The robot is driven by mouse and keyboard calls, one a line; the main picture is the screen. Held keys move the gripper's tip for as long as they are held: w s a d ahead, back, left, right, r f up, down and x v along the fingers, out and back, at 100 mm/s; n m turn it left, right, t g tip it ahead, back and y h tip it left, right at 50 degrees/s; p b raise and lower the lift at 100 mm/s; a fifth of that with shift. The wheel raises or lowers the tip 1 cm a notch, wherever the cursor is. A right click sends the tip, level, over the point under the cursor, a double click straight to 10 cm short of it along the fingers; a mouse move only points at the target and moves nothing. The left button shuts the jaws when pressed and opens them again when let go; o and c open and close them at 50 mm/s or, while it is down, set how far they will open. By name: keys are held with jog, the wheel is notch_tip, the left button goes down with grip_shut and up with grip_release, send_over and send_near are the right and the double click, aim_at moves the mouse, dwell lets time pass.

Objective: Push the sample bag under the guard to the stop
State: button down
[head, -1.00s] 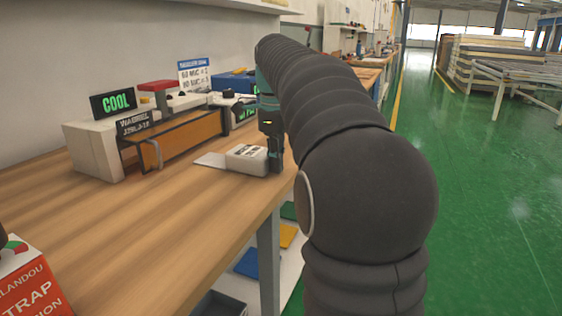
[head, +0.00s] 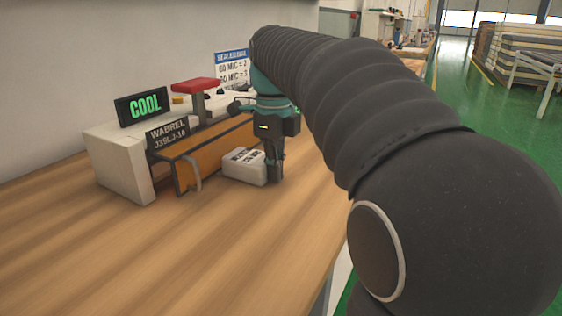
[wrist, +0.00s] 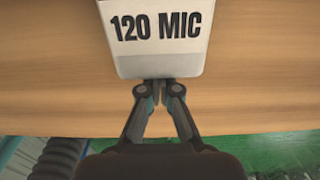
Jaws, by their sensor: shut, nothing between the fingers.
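The sample bag (head: 243,166) is a pale, thick packet with dark print on top. It lies on the bench right beside the orange guard (head: 213,146) of the sealer. In the wrist view the bag (wrist: 160,58) reads "120 MIC". My gripper (head: 274,178) points down at the bag's near right side, with its fingers closed and empty. In the wrist view my fingertips (wrist: 160,90) are at the bag's near edge and seem to touch it. The bag's far end is hidden, and I cannot make out the stop.
The white sealer (head: 125,165) carries a green "COOL" display (head: 140,108), a "WABREL" plate (head: 168,134) and a red-topped post (head: 196,85). A blue-headed sign (head: 231,68) stands behind. The wooden bench (head: 200,240) is clear in front.

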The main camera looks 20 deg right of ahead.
aim_at(293, 188)
jog(key=shift+w+a, duration=0.25)
jog(key=shift+w, duration=0.05)
jog(key=s+d, duration=0.3)
jog(key=shift+s, duration=0.3)
notch_tip(293, 188, up, 10)
jog(key=p, duration=0.1)
